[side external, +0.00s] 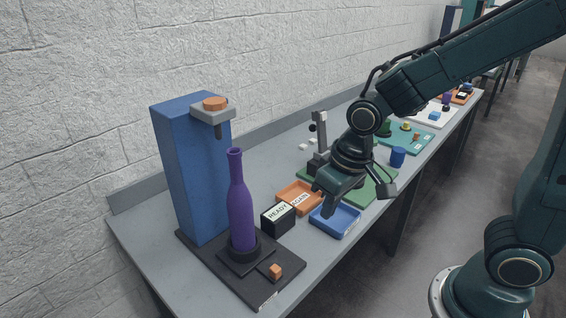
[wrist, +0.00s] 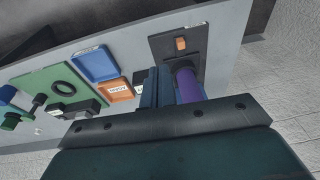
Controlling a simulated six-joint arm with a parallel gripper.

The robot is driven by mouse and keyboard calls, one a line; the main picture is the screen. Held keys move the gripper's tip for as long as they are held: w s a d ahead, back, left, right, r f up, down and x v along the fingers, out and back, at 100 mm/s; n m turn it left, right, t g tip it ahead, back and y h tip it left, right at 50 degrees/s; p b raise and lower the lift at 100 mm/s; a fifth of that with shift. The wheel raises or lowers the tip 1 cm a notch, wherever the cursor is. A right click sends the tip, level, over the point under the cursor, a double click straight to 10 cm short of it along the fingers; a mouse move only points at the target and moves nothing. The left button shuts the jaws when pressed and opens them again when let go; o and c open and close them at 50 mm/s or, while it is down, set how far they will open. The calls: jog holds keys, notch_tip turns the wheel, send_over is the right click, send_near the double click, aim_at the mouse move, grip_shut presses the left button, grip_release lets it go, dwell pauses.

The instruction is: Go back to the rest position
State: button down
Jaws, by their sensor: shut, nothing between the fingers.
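My gripper (side external: 332,200) is shut and empty above the bench, over the blue tray's left part in the side view. In the wrist view its fingers (wrist: 157,86) show close together in the middle. A purple bottle (side external: 241,205) stands upright in a dark holder on a black base plate, beneath the orange-topped arm of a tall blue column. The bottle also shows in the wrist view (wrist: 188,86), just right of the fingers and apart from my gripper in the side view.
An orange tray (side external: 283,194) and a blue tray (side external: 346,226) lie between the bottle and my gripper, with a black READY box (side external: 278,219) beside them. A green board (side external: 384,190) with a grey post (side external: 321,130) stands behind. A white wall runs along the bench's back.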

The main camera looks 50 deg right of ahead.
jog(key=s+d+r+t, duration=0.3)
jog(key=s+d+r, duration=0.4)
jog(key=s+r, duration=0.4)
jog(key=shift+s+r+h, duration=0.3)
jog(key=shift+s+r, duration=0.05)
jog(key=shift+s, duration=0.1)
jog(key=c, duration=2.2)
grip_release()
